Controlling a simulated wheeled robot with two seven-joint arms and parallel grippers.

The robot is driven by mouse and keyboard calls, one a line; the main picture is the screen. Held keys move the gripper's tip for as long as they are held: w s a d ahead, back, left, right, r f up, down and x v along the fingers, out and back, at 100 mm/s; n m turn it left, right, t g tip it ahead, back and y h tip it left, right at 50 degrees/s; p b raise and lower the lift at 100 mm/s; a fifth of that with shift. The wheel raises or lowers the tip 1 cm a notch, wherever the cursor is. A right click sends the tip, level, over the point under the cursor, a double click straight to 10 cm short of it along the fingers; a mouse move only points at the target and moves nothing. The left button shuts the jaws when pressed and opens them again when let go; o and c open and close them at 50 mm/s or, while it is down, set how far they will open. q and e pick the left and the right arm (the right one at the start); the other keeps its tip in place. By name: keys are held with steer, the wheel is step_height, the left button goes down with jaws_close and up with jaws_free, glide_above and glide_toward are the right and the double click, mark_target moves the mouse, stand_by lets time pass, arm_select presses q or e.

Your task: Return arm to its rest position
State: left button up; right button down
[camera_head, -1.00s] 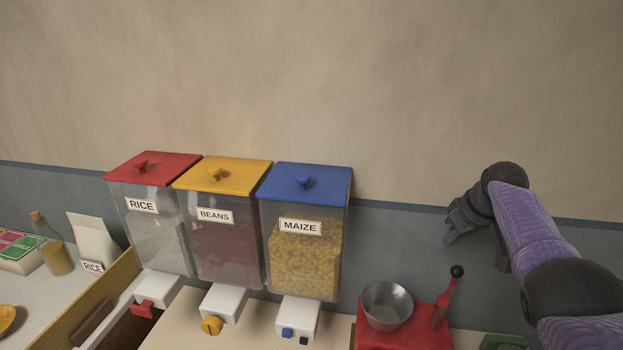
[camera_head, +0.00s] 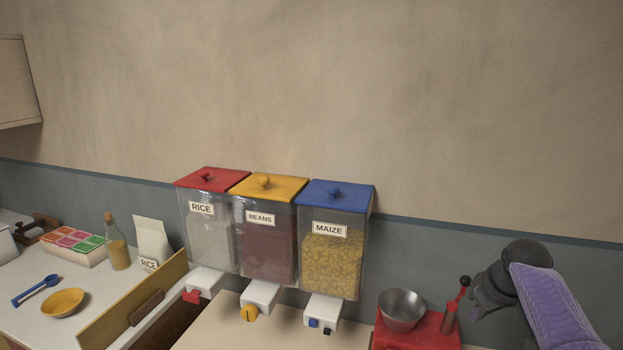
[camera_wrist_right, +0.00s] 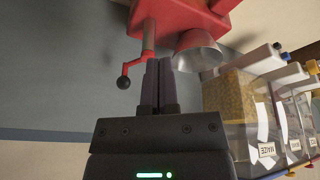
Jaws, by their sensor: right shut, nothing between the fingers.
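My right arm (camera_head: 550,300) is purple with dark joints and comes in from the lower right in the head view. Its gripper (camera_head: 476,305) is raised beside the red machine (camera_head: 425,330), near the machine's lever; contact cannot be told. In the right wrist view the gripper's two dark fingers (camera_wrist_right: 158,88) are together and empty. The red machine (camera_wrist_right: 180,18), its lever knob (camera_wrist_right: 123,83) and its metal bowl (camera_wrist_right: 200,55) show beyond the fingers. My left gripper is not in view.
Rice (camera_head: 208,235), beans (camera_head: 268,245) and maize (camera_head: 333,265) dispensers stand against the wall. The wall above is clear.

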steer(key=s+a+f+n, duration=0.1)
steer(key=s+a+f, duration=1.1)
steer(key=s+f, duration=0.25)
steer(key=s+a+r+m, duration=0.1)
steer(key=s+a+r, duration=0.1)
steer(key=s, duration=0.7)
steer(key=s+a+r+m, duration=0.1)
steer(key=s+a+r, duration=0.1)
steer(key=s, duration=0.7)
steer(key=s+f+g+b, duration=0.1)
steer(key=s+f+b, duration=0.15)
steer(key=f, duration=1.05)
steer(key=s+f+g+b, duration=0.15)
steer(key=f+b, duration=0.25)
steer(key=f, duration=0.9)
arm_select(q)
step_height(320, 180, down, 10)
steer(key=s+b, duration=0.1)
steer(key=b, duration=0.2)
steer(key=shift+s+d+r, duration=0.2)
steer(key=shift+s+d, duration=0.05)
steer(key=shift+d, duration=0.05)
arm_select(e)
steer(key=s+d+f, duration=0.3)
steer(key=s+f, duration=0.9)
steer(key=shift+s+g+h, duration=0.3)
steer(key=shift+s+g, duration=0.05)
steer(key=shift+g, duration=0.1)
